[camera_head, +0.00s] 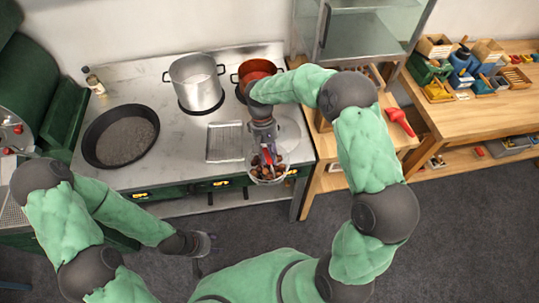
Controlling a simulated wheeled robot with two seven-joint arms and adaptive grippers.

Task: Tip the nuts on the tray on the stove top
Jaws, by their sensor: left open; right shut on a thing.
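A bowl-shaped vessel of brown nuts (267,176) is at the stove's front edge. My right gripper (267,157) is shut on it from above, at its back rim; the gripper hides part of it. I cannot tell whether the vessel touches the stove top. A flat, ridged metal tray (225,143) lies on the stove top (160,177) just left of my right gripper. I see no nuts on it. My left gripper (207,243) is open and empty, low in front of the stove, well away from the tray.
A dark round pan (120,136) sits at the left of the stove, a steel pot (196,82) and a red pot (257,70) at the back. A pale round disc (291,131) is right of the tray. A wooden table (470,115) stands at right.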

